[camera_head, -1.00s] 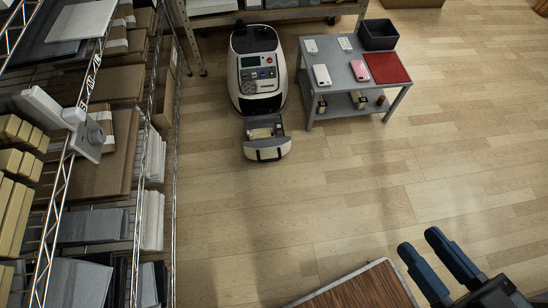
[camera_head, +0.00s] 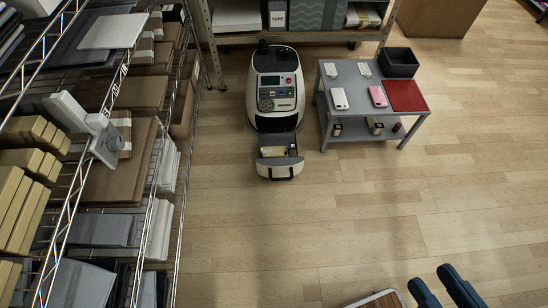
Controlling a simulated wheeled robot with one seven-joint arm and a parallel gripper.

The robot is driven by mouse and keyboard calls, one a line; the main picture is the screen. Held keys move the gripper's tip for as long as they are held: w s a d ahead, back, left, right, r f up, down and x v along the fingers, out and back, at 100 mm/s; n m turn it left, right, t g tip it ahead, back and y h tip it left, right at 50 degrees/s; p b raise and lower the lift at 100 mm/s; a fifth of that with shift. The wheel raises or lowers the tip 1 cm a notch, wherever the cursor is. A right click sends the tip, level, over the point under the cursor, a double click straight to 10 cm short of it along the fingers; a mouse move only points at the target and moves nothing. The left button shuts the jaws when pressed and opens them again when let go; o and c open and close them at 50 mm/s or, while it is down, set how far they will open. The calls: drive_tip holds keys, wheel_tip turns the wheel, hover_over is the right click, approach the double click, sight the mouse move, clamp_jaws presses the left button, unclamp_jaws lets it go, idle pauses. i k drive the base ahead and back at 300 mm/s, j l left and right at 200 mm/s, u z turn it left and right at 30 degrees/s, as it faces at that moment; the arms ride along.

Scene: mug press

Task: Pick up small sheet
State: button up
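Two small white printed sheets lie near the back edge of a grey two-level table (camera_head: 357,110), a left one (camera_head: 331,70) and a right one (camera_head: 364,68). I cannot tell which sheet is meant. A larger red sheet (camera_head: 407,96) lies at the table's right end. A white phone-like piece (camera_head: 340,98) and a pink one (camera_head: 377,96) lie in front of the small sheets. My gripper (camera_head: 432,276) shows two blue fingers at the bottom right, spread apart with only floor visible between them. It is far in front of the table.
A white press machine (camera_head: 277,82) with a pulled-out drawer (camera_head: 280,168) stands left of the table. A black bin (camera_head: 399,62) sits at the table's back right. Wire shelves with boxes fill the left side. A wooden top (camera_head: 384,301) shows at the bottom. The middle floor is clear.

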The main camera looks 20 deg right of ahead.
sight(269, 152)
drive_tip(key=i+u, duration=0.2)
drive_tip(key=i, duration=0.35)
drive_tip(key=i+l+u, duration=0.2)
drive_tip(key=i, duration=0.3)
drive_tip(key=i+l+u, duration=0.25)
drive_tip(key=i, duration=0.3)
